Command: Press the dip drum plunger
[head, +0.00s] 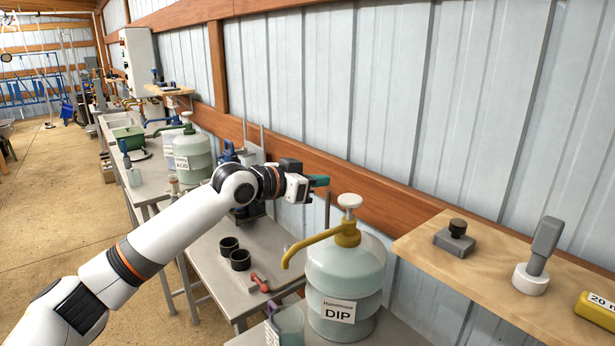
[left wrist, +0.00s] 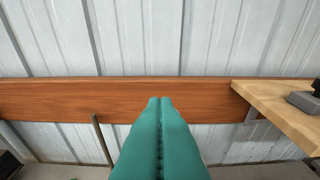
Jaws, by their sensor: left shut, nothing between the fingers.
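The dip drum (head: 345,272) is a pale, translucent ribbed jug labelled DIP, standing on a grey bench. Its yellow pump has a spout pointing left, and its white plunger (head: 349,202) stands up on top. My left gripper (head: 320,181) has teal fingers and is just left of the plunger and a little higher in the head view, apart from it. The teal fingers (left wrist: 161,102) are shut together and empty in the left wrist view, facing the wall rail. The drum and plunger do not show in that view. My right gripper is in neither view.
A wooden shelf (head: 470,262) with several small items stands right of the drum; it also shows in the left wrist view (left wrist: 270,105). Two black cups (head: 235,253) and an ACID jug (head: 192,152) stand further left.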

